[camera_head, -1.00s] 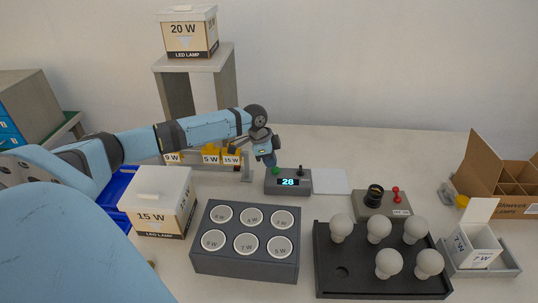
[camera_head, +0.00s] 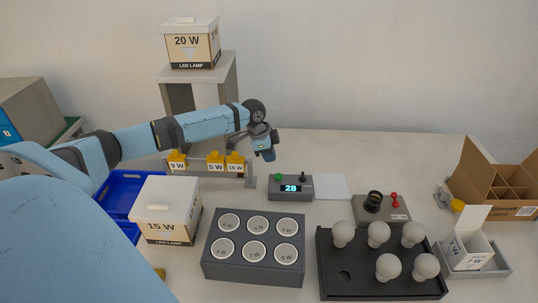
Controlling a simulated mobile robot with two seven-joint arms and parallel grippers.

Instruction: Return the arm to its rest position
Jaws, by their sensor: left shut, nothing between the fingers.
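My left gripper (camera_head: 268,154) hangs from the blue left arm (camera_head: 195,126), which reaches in from the left. The gripper is shut and empty. It is in the air behind and a little left of the grey timer box (camera_head: 290,187), whose display reads 28. A green button (camera_head: 279,177) sits on top of that box, apart from the fingers. My right gripper does not show.
A rack with yellow wattage tags (camera_head: 215,161) stands behind the white 15 W box (camera_head: 166,211). In front are a grey socket block (camera_head: 253,283) and a black tray (camera_head: 372,288) with several bulbs. A tester (camera_head: 380,210), a 7 W carton (camera_head: 472,248) and a cardboard box (camera_head: 500,187) are at right.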

